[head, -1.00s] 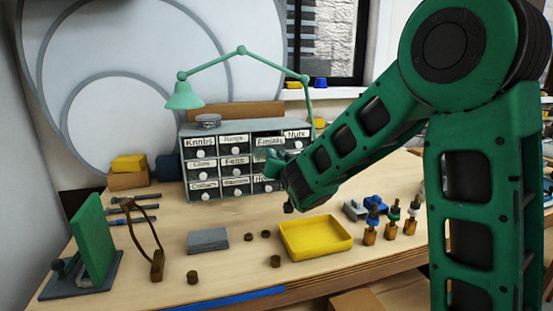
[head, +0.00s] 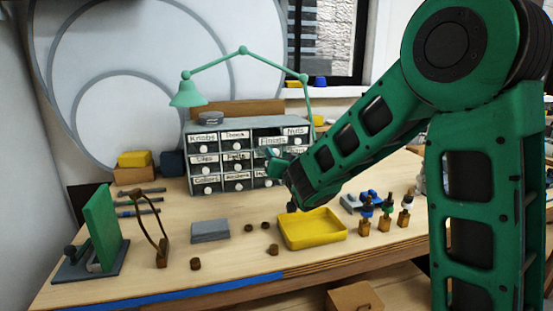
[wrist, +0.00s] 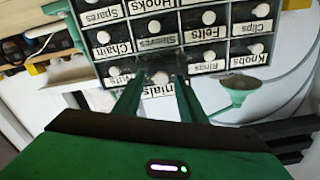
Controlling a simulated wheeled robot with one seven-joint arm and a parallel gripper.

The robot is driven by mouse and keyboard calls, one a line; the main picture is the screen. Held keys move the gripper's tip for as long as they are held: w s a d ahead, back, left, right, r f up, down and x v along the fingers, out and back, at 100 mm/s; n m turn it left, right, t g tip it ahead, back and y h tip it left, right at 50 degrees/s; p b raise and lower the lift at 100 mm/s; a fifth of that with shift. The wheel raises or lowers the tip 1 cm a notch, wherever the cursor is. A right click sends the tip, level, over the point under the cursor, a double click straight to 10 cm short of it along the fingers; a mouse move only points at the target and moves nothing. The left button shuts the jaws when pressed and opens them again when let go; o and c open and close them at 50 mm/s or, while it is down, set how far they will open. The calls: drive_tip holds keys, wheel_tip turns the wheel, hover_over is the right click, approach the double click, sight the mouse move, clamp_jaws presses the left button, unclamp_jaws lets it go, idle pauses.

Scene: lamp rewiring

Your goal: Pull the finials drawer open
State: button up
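The finials drawer (head: 271,141) is in the top row of the grey drawer cabinet (head: 190,160), third from the left. It stands out a little from its neighbours, with a dark gap above its front. My gripper (head: 272,155) is in front of it, partly hidden by my arm. In the wrist view, where the cabinet appears upside down, the finials drawer's label (wrist: 160,94) is partly covered by the fingers.
A green lamp (head: 188,95) arches over the cabinet. A yellow tray (head: 313,243) lies in front, with several small brown pieces and a grey block (head: 210,230) to its left. Upright posts (head: 384,212) stand to the right. Bare table lies between cabinet and tray.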

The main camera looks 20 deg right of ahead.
drive_tip(key=s, duration=1)
drive_tip(key=shift+s, duration=0.3)
drive_tip(key=shift+d, duration=0.1)
